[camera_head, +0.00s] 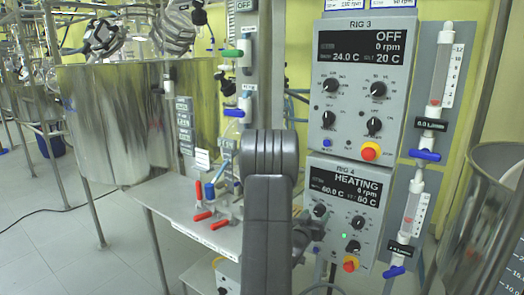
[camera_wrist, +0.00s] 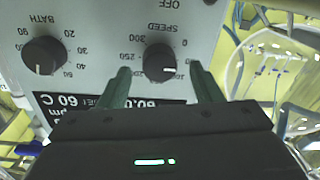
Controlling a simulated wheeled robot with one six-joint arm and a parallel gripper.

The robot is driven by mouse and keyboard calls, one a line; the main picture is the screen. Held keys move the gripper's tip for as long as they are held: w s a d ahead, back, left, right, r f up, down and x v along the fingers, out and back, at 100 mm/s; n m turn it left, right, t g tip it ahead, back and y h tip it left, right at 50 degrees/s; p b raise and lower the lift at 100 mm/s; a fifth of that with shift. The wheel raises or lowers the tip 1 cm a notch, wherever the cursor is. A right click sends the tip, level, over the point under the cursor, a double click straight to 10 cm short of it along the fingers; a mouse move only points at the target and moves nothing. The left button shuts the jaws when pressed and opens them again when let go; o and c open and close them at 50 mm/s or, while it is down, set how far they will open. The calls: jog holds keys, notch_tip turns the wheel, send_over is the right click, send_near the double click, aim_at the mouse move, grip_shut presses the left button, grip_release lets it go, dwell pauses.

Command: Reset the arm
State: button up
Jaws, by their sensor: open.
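My gripper (camera_head: 309,229) is in front of the left side of the RIG 4 control panel (camera_head: 342,190), partly hidden by my own arm in the head view. In the wrist view, which is upside down, its two dark green fingers (camera_wrist: 160,68) are open. They stand on either side of the black SPEED knob (camera_wrist: 158,61), with visible gaps to it. Whether the tips reach the panel face is unclear. The BATH knob (camera_wrist: 44,56) is off to the left. The RIG 4 display (camera_head: 346,188) reads HEATING and 60.0 C.
The RIG 3 panel (camera_head: 361,88) is above, its display reading OFF. Flow meters with blue valves (camera_head: 424,155) are at right, beside a metal vessel (camera_head: 482,220). A bench with red-handled valves (camera_head: 203,216) is left of my arm. Open floor (camera_head: 50,235) lies at the far left.

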jog(key=v, duration=1.2)
jog(key=shift+b, duration=0.45)
